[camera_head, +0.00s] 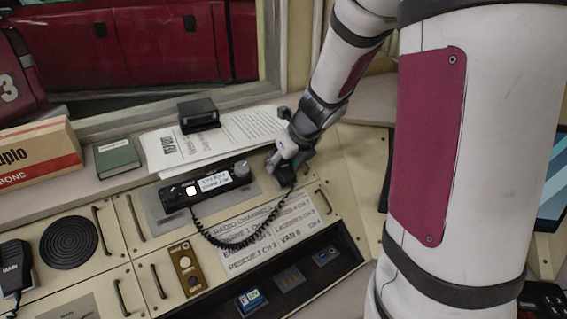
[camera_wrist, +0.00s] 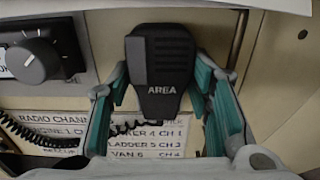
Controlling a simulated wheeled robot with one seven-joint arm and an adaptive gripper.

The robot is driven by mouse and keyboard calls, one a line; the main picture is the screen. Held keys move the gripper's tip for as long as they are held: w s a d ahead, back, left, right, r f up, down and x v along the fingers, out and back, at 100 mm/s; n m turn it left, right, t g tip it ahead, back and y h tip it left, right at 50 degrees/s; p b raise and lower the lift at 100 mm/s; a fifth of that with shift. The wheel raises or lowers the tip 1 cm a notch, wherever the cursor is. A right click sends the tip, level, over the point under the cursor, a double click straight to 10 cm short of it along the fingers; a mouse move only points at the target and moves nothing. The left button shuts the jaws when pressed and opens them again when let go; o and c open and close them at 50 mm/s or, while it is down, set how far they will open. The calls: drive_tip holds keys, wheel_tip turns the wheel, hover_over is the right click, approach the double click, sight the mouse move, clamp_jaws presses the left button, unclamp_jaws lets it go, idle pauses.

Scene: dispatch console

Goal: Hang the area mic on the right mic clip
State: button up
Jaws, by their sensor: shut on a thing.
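The area mic (camera_wrist: 158,68) is a black hand mic marked AREA, upright in the wrist view between my teal finger pads. My gripper (camera_wrist: 160,88) is shut on its sides. In the head view my gripper (camera_head: 290,163) is over the right part of the console, right of the radio's knob, and mostly hides the mic. A black coiled cord (camera_head: 250,243) loops from the radio (camera_head: 205,188) up toward the mic. I cannot make out the right mic clip; the mic or my gripper may hide it.
A mic marked MAIN (camera_head: 13,268) hangs at the far left beside a round speaker (camera_head: 68,243). A channel list (camera_head: 265,235) lies below the radio. The panel right of my gripper is bare.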

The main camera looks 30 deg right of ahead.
drive_tip(key=shift+w+f, duration=0.1)
drive_tip(key=shift+f, duration=0.05)
drive_tip(key=o, duration=1.4)
drive_tip(key=shift+c, duration=0.2)
drive_tip(key=v, duration=1.2)
